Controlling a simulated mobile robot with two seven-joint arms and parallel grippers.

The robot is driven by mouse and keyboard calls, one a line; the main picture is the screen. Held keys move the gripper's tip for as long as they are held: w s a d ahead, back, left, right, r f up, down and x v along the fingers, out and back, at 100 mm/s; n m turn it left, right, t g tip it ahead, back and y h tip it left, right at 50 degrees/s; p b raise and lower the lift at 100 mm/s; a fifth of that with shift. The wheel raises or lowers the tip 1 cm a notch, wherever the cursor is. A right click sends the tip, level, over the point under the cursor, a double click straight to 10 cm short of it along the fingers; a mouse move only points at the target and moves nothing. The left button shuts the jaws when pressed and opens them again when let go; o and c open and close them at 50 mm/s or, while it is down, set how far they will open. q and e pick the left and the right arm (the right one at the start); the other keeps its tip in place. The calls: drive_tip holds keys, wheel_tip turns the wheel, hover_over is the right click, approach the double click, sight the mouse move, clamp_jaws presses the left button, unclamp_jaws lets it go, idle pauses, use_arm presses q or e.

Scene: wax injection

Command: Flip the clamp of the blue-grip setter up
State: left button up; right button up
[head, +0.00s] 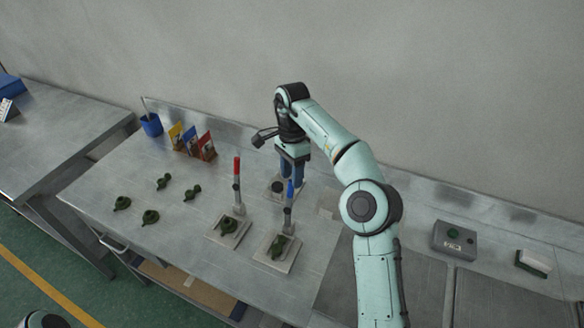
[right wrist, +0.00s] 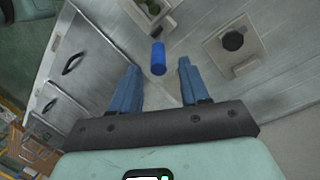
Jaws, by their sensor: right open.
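The blue-grip setter stands at the front middle of the bench in the head view, with a metal base plate (head: 291,262), a green part (head: 278,246) on it and an upright handle ending in a blue grip (head: 290,190). My right gripper (head: 293,175) is open and points down, close to the blue grip. In the right wrist view the blue grip (right wrist: 158,58) appears between the two blue fingertips, with visible gaps on both sides; I cannot tell its depth relative to them. My left gripper is not in view.
The red-grip setter (head: 237,168) stands just left, its handle also upright. A plate with a black disc (head: 277,187) is behind. Several green parts (head: 164,182) lie on the left. Cards (head: 190,140), a blue cup (head: 151,125) and a grey button box (head: 454,238) stand farther off.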

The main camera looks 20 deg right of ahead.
drive_tip(key=shift+v, duration=1.1)
